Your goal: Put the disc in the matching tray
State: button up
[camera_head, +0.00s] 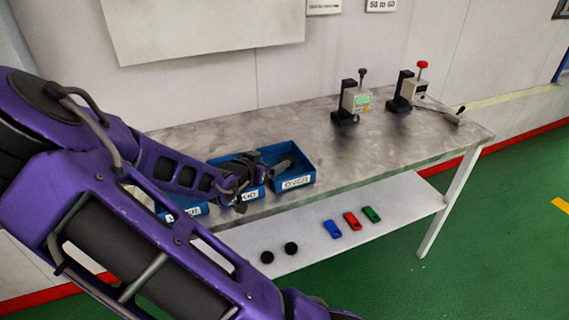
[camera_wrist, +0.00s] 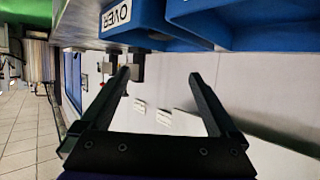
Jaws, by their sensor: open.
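Three blue trays stand in a row at the table's front: a left tray (camera_head: 190,212), a middle tray (camera_head: 255,192) and a right tray (camera_head: 305,166). The right tray's label seems to read OVER. In the wrist view a tray with an OVER label (camera_wrist: 150,10) is at the top. My gripper (camera_head: 284,165) reaches over the middle and right trays. In the wrist view my gripper (camera_wrist: 160,74) has its fingers wide apart with nothing between them. Two round black pieces, possibly discs, lie on the lower shelf (camera_head: 267,257). My arm hides part of the left and middle trays.
Two small gauge stands, one (camera_head: 355,102) and one with a red knob (camera_head: 408,90), stand at the back right of the grey table (camera_head: 400,130). Blue, red and green pieces (camera_head: 352,221) lie on the lower shelf. The tabletop's front right is clear.

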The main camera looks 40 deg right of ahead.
jog(key=p+v, duration=0.2)
jog(key=v, duration=0.6)
jog(key=shift+p, duration=0.4)
jog(key=shift+d+f, duration=0.1)
